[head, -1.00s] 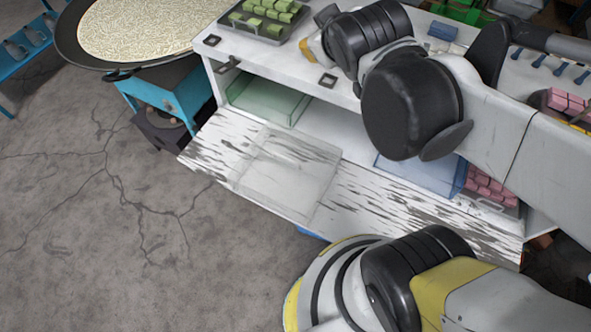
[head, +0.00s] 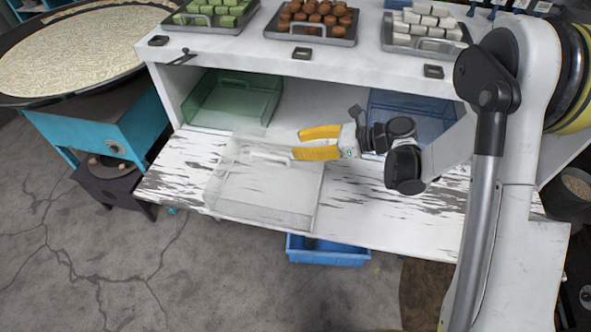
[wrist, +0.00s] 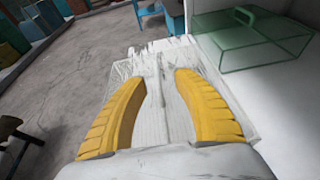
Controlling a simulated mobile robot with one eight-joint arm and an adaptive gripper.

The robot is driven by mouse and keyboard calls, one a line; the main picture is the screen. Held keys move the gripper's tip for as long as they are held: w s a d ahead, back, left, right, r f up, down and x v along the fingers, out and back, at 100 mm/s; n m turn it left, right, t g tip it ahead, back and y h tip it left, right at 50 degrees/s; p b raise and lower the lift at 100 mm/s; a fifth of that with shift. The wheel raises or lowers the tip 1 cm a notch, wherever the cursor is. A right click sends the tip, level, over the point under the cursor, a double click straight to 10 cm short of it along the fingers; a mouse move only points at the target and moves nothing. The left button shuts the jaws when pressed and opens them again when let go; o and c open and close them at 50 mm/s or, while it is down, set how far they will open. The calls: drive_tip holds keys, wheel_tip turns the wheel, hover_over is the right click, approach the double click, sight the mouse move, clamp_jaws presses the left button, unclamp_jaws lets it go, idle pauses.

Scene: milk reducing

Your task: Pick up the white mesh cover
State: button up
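The white mesh cover (head: 265,195) is a pale, see-through box with a handle on top. It rests on the worn white lower shelf (head: 385,212), near the front left. In the wrist view the cover (wrist: 157,95) lies ahead of and between my fingers. My gripper (head: 299,144) has two yellow fingers, spread apart with nothing between them. Its tips point left, near the cover's back right side and handle; the head view does not show clearly whether they touch it. The fingers also show open in the wrist view (wrist: 160,77).
A green see-through cover (head: 232,98) stands behind left, and a blue one (head: 410,108) behind right. The upper counter (head: 235,48) overhangs with trays of green, brown and white blocks. A blue bin (head: 328,254) sits below the shelf. A large round pan (head: 80,50) stands left.

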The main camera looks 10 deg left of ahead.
sight(269, 155)
drive_tip(key=shift+s+d+f+n+g, duration=0.15)
drive_tip(key=shift+s+f, duration=0.05)
drive_tip(key=shift+f, duration=0.3)
drive_tip(key=shift+s+d+f+n+g, duration=0.1)
drive_tip(key=shift+s+f+n+g, duration=0.1)
drive_tip(key=shift+f, duration=0.3)
drive_tip(key=shift+a+f, duration=0.2)
drive_tip(key=shift+f, duration=0.1)
drive_tip(key=b+x, duration=0.1)
drive_tip(key=x, duration=0.4)
drive_tip(key=shift+b, duration=0.3)
drive_tip(key=b+x, duration=0.2)
drive_tip(key=x, duration=0.2)
drive_tip(key=shift+f, duration=0.2)
drive_tip(key=shift+a+f, duration=0.1)
drive_tip(key=shift+a, duration=0.4)
drive_tip(key=shift+d, duration=0.1)
clamp_jaws()
